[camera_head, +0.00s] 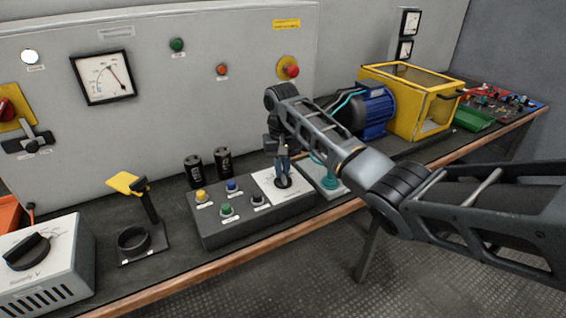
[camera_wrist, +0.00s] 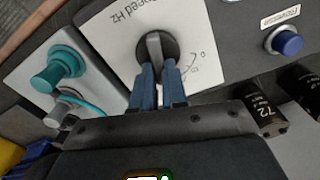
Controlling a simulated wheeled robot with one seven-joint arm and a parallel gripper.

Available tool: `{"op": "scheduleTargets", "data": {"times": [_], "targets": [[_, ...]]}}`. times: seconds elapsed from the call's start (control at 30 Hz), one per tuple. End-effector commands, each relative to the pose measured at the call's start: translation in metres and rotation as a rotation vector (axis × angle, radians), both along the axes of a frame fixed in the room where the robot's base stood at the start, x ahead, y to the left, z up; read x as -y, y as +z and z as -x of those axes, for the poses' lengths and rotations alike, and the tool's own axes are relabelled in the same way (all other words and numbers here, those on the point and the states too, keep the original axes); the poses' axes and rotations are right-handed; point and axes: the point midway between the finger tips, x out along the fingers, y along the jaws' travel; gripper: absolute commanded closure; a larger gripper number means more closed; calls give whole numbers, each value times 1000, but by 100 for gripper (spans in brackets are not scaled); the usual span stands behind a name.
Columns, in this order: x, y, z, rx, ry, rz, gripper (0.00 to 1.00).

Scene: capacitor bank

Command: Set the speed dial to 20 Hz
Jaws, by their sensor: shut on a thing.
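The speed dial is a round black knob (camera_wrist: 142,46) with a grey grip bar, on a white plate (camera_wrist: 108,30) marked "Speed Hz". The plate shows upside down in the wrist view. In the head view the dial (camera_head: 284,183) is at the right end of a dark control box (camera_head: 225,230). My gripper (camera_wrist: 158,70) points down at the dial, its blue fingers shut on the grip bar from both sides. It also shows in the head view (camera_head: 283,172). My fingers hide part of the dial and scale, so I cannot read the setting.
Yellow, blue, green and black buttons (camera_head: 227,210) sit left of the plate. Two black capacitors (camera_head: 208,167) stand behind the box. A teal knob on a grey plate (camera_wrist: 57,68) is close beside the dial. A blue motor (camera_head: 375,108) and yellow cage (camera_head: 405,105) stand farther right.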

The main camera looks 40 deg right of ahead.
Motion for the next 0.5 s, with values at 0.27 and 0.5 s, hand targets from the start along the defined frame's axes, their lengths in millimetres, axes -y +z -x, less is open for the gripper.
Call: {"op": "scheduleTargets", "data": {"times": [0.27,0.5], "targets": [[-3,3,-1,-1,232,-2,100],[-5,2,-2,-1,386,-2,100]]}}
